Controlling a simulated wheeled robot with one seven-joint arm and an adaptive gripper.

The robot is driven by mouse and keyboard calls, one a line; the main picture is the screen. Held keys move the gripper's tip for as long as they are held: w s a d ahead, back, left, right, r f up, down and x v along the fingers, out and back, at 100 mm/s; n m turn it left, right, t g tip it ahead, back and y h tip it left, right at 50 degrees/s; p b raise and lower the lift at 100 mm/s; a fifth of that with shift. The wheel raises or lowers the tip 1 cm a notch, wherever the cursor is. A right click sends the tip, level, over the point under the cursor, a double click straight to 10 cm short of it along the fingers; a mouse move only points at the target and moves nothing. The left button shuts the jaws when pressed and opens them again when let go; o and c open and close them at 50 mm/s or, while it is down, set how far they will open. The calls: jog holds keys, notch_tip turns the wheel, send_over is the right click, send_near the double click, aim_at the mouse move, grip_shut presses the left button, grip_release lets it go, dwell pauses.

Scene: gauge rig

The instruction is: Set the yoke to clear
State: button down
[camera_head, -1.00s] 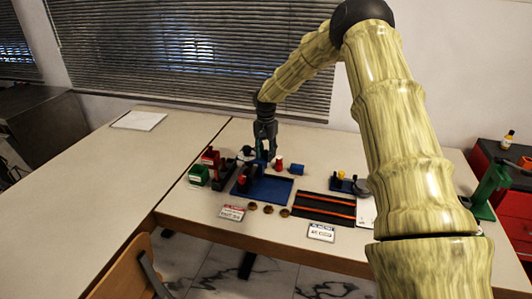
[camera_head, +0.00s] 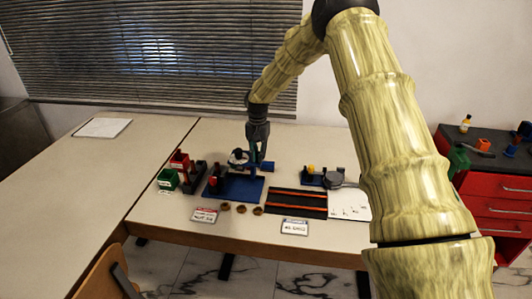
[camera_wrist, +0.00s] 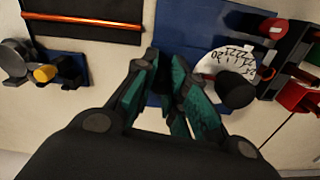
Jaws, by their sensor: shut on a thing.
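A blue base plate (camera_head: 245,190) lies on the near table, and also shows beyond my fingers in the wrist view (camera_wrist: 190,25). A white dial (camera_head: 238,157) with dark markings stands at its back; in the wrist view this dial (camera_wrist: 225,60) lies right of my fingers, partly behind a black knob (camera_wrist: 237,92). A red knob (camera_head: 213,181) stands on the plate's left side. My gripper (camera_head: 256,161) points down behind the plate, right of the dial. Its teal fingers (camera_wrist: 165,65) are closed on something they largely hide. I cannot tell which part is the yoke.
Red (camera_head: 179,160) and green (camera_head: 168,179) bins stand left. A black tray with orange rails (camera_head: 298,203), a blue fixture with a yellow knob (camera_head: 312,170) and white paper (camera_head: 348,205) lie right. Several small brown rings and two label cards (camera_head: 205,215) lie in front.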

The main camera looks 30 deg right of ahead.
jog(key=shift+d, duration=0.15)
jog(key=c, duration=1.4)
grip_release()
jog(key=shift+s+d, duration=0.15)
jog(key=shift+s, duration=0.05)
jog(key=shift+w, duration=0.1)
jog(key=shift+a+r, duration=0.15)
jog(key=shift+a, duration=0.05)
notch_tip(320, 180, up, 12)
jog(key=shift+d+f, duration=0.1)
jog(key=shift+f, duration=0.05)
